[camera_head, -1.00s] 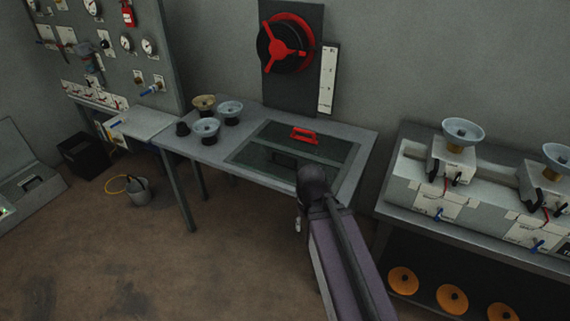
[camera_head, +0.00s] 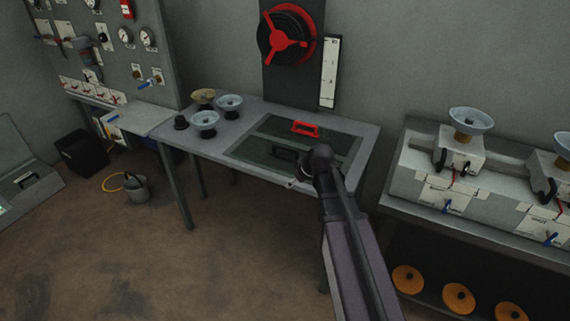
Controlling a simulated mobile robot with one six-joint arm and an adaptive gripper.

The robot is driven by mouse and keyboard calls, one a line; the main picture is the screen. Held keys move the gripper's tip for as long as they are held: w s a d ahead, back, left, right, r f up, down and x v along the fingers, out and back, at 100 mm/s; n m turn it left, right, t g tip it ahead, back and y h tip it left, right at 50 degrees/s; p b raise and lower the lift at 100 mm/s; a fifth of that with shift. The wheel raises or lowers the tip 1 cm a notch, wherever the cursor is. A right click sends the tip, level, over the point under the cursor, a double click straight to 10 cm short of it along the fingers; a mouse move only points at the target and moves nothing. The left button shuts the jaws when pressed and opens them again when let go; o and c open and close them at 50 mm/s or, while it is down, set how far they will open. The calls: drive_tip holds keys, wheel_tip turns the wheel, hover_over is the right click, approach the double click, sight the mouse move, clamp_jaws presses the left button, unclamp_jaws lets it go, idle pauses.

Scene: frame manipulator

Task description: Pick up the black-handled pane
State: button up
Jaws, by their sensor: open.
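The black-handled pane (camera_head: 252,150) lies flat on the grey table, a dark sheet along the table's front side. Its black handle (camera_head: 285,153) stands up from it, just left of the end of my arm. The red-handled pane (camera_head: 338,141) lies directly behind it, with a red handle (camera_head: 305,128) on top. My gripper (camera_head: 299,179) is over the table's front edge, at the right part of the black-handled pane. It is open and small in view, partly hidden by my wrist. I see nothing held in it. My wrist hides the pane's right end.
Several bowl-shaped pieces (camera_head: 205,121) stand on the table's (camera_head: 172,140) left side. A red reel (camera_head: 287,38) is mounted on an upright panel behind the table. A bench (camera_head: 480,178) with blue-topped devices stands at the right. The floor in front is clear.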

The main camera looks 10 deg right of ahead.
drive_tip(key=w+d+n+t+y+b, duration=0.1)
drive_tip(key=w+d+n+t+b, duration=0.15)
drive_tip(key=w, duration=0.75)
drive_tip(key=n+t+b, duration=0.3)
drive_tip(key=t, duration=0.1)
approach(286, 148)
drive_tip(key=s+r, duration=0.2)
drive_tip(key=shift+d+f+m+g, duration=0.1)
drive_tip(key=shift+d+m+g, duration=0.15)
drive_tip(key=shift+d, duration=0.15)
drive_tip(key=shift+b+x, duration=1.95)
drive_tip(key=shift+x, duration=2.35)
